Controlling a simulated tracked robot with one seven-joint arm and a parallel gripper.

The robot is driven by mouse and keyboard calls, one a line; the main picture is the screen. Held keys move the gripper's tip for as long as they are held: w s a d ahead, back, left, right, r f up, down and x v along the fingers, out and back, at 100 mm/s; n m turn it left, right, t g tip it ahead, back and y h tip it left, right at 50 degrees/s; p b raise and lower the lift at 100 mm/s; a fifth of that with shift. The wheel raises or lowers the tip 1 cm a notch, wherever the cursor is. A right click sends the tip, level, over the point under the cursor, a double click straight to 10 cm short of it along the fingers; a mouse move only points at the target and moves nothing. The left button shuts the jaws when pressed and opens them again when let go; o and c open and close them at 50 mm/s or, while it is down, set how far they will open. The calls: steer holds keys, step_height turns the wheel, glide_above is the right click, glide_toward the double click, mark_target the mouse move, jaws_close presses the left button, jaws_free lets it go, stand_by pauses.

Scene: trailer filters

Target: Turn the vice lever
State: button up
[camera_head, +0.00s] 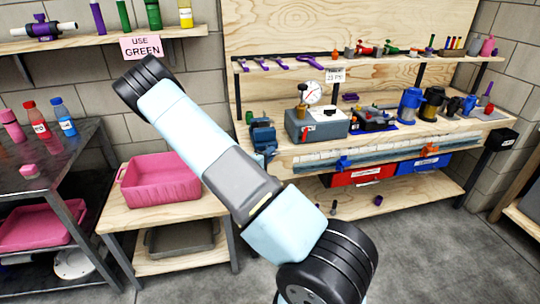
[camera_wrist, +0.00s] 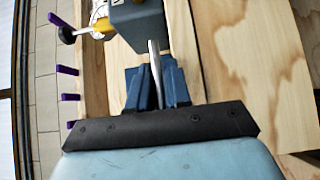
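The blue vice (camera_head: 263,138) stands at the left end of the workbench, beside the grey gauge box, in the head view. It also shows in the wrist view (camera_wrist: 180,86), beyond the dark front edge of my gripper (camera_wrist: 160,125). A thin pale metal bar (camera_wrist: 155,72) stands in front of the vice there. I cannot tell whether it is the vice lever or a finger of mine. No clear pair of fingertips shows, so opening and contact are unclear. In the head view my arm crosses the middle and my gripper does not show.
The grey gauge box (camera_head: 317,124) stands close to the right of the vice. Blue and black jugs (camera_head: 409,106) stand farther right on the bench. A pink bin (camera_head: 160,180) sits on the low table at left.

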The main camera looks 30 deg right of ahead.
jaws_close()
steer(key=shift+y, duration=0.3)
steer(key=m+g+y, duration=0.1)
steer(key=m+y, duration=0.1)
steer(key=shift+s+m+y, duration=0.1)
steer(key=shift+m+y, duration=0.2)
steer(key=shift+m, duration=0.1)
steer(key=m+y, duration=0.2)
steer(key=y, duration=0.1)
steer(key=m+y, duration=0.1)
steer(key=y, duration=0.2)
steer(key=shift+f+m, duration=0.1)
steer(key=shift+m, duration=0.3)
steer(key=shift+m+t+y, duration=0.3)
steer(key=shift+m+y, duration=0.7)
steer(key=shift+y, duration=0.7)
steer(key=shift+m+t+y, duration=0.4)
steer(key=shift+m+y, duration=0.2)
steer(key=shift+y, duration=0.6)
steer(key=shift+a+y, duration=0.1)
steer(key=shift+y, duration=0.2)
